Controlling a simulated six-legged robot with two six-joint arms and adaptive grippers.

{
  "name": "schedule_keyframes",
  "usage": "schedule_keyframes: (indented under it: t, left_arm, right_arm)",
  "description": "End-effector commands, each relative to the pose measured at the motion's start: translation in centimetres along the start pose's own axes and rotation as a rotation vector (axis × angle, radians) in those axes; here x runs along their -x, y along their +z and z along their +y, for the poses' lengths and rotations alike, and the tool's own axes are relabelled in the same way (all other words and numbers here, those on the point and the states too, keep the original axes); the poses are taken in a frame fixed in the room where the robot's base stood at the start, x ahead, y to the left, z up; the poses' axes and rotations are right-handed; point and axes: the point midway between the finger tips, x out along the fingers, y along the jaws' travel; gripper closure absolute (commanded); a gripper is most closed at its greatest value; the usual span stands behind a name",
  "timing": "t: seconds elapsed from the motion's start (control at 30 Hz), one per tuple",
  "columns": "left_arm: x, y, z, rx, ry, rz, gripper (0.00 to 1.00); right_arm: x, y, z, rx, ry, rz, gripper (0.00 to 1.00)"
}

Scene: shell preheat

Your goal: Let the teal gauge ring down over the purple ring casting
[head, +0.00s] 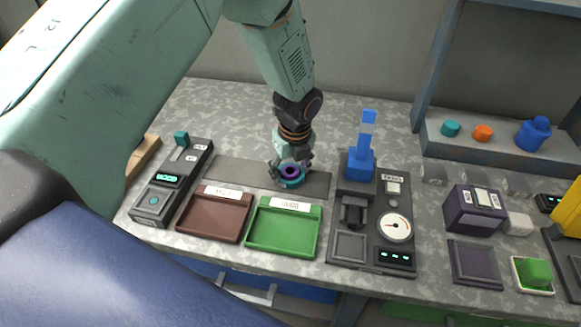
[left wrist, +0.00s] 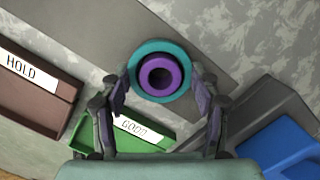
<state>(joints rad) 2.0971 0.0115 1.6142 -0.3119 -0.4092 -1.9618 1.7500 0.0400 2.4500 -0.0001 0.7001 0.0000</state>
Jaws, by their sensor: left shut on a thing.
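The teal gauge ring (head: 292,184) is around the purple ring casting (head: 290,171) on the dark grey strip at the middle of the bench. In the left wrist view the teal ring (left wrist: 134,74) encircles the purple casting (left wrist: 174,75), with the casting's dark hole in the middle. My left gripper (head: 291,167) points down from above, its fingers on either side, shut on the teal ring. How far down the ring sits on the casting is hard to tell. My right gripper is not in view.
A brown tray (head: 181,222) marked HOLD and a green tray (head: 252,240) marked GOOD stand just in front. A gauge station (head: 373,255) with a tall blue part (head: 362,165) stands close on the right. A control box (head: 154,214) stands left.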

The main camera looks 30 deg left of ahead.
Motion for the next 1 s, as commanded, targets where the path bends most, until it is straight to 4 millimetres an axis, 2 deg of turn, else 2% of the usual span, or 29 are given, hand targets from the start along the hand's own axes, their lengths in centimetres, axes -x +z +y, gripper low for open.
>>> schedule_keyframes:
  t: [0.37,0.4,0.7,1.0]
  left_arm:
    - [0.03,-0.02,-0.01,0.000,-0.001,-0.001,0.72]
    - [0.03,-0.03,0.00,0.000,-0.001,-0.001,0.36]
    - [0.03,-0.03,0.01,0.000,-0.001,-0.001,0.11]
    - [0.05,-0.04,0.02,0.000,0.000,0.000,0.11]
  right_arm:
    - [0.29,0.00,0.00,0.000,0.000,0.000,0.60]
    - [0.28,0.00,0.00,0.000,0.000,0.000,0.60]
    - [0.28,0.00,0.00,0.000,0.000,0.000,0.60]
    - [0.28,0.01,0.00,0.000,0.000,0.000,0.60]
